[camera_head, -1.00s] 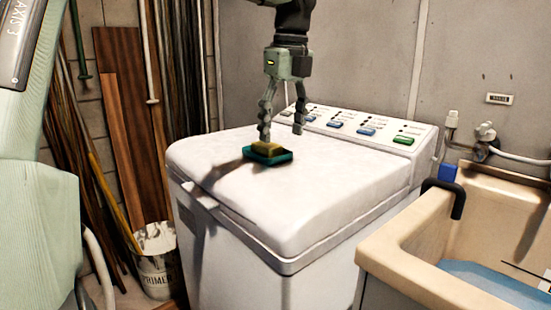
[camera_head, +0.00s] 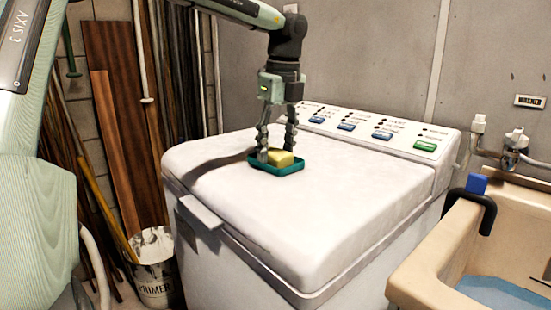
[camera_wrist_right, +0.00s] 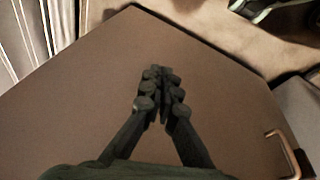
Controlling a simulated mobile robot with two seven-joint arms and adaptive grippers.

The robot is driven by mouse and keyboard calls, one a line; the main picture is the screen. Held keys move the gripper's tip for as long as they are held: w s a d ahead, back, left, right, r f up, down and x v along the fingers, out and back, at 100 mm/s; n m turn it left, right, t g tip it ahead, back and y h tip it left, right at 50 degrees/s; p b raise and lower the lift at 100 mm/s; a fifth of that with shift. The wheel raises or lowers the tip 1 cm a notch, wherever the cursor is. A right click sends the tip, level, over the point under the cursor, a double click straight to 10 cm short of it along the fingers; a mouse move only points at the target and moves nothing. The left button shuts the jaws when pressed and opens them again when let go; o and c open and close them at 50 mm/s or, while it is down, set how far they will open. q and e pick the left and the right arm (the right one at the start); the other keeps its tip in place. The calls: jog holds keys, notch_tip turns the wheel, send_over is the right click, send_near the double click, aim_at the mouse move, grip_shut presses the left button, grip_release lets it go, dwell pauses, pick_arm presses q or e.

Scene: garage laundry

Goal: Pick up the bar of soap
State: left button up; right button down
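The yellow bar of soap (camera_head: 280,159) lies in a teal dish (camera_head: 290,170) on the white lid of the washing machine, in the head view. My left gripper (camera_head: 277,152) points down at the dish with its fingers apart. One finger is at the soap's left side, and the other is at its back right. I cannot tell whether either finger touches the soap. My right gripper (camera_wrist_right: 160,88) shows in the right wrist view, its fingers together with nothing seen between them.
The washing machine (camera_head: 290,220) has a raised control panel (camera_head: 375,130) behind the dish. A beige sink (camera_head: 430,265) with taps is at the right. A primer bucket (camera_head: 152,270) and leaning boards are at the left. A brown panel (camera_wrist_right: 75,100) lies beyond my right gripper.

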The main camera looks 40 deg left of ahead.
pick_arm(q)
jog(key=shift+f, duration=0.1)
grip_shut()
